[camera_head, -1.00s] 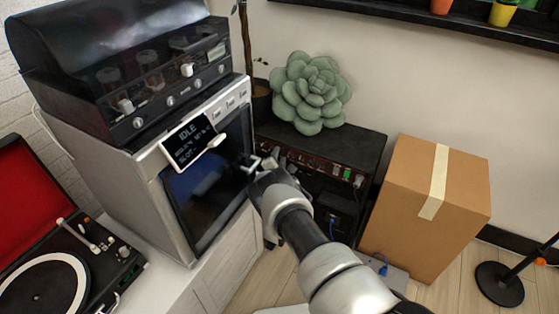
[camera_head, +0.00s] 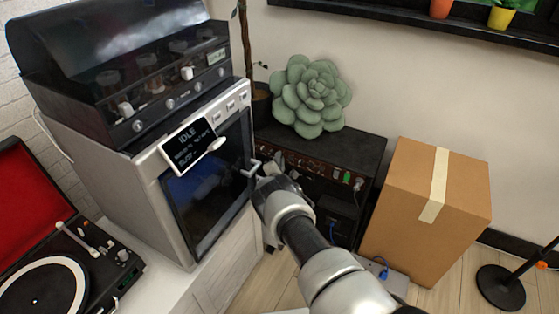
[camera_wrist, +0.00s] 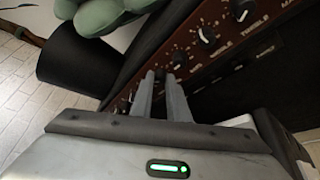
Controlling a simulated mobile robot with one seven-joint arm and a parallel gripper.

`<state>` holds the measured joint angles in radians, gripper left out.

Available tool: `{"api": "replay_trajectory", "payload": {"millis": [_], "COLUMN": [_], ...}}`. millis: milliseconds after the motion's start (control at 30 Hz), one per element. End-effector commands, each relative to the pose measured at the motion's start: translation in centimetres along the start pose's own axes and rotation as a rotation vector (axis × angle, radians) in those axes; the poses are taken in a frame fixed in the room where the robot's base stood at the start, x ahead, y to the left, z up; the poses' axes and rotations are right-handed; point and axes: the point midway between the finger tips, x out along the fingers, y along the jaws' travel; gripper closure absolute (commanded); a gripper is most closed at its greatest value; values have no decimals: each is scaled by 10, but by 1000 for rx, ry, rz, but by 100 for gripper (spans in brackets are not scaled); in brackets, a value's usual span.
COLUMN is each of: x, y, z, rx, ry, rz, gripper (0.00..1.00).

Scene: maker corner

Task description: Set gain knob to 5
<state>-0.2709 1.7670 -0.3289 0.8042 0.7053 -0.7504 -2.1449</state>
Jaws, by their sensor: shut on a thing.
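The amplifier (camera_head: 330,150) is a low black unit with a brown-red front panel; its panel (camera_wrist: 215,55) fills the upper middle of the wrist view. A row of dark knobs with white marks runs along it, including one beside the treble label (camera_wrist: 241,9). My gripper (camera_wrist: 165,78) has its two fingers close together at the panel's knob row, shut on a knob, seemingly the gain knob. That knob is mostly hidden between the fingertips, and its pointer and number cannot be read. In the head view my gripper (camera_head: 272,168) is at the left part of the panel.
A silver machine (camera_head: 205,185) with a dark door and protruding handle stands close left of my gripper. A green succulent cushion (camera_head: 312,95) sits on the amplifier, beside a dark pot (camera_wrist: 75,55). A cardboard box (camera_head: 425,205) stands to the right.

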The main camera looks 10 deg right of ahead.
Motion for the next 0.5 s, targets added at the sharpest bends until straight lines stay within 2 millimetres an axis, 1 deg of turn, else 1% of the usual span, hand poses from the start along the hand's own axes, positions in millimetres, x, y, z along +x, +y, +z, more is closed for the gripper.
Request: {"api": "replay_trajectory", "payload": {"millis": [500], "x": [0], "y": [-6], "z": [-1], "rx": [360], "ry": [-13], "rz": [168], "gripper": [100]}}
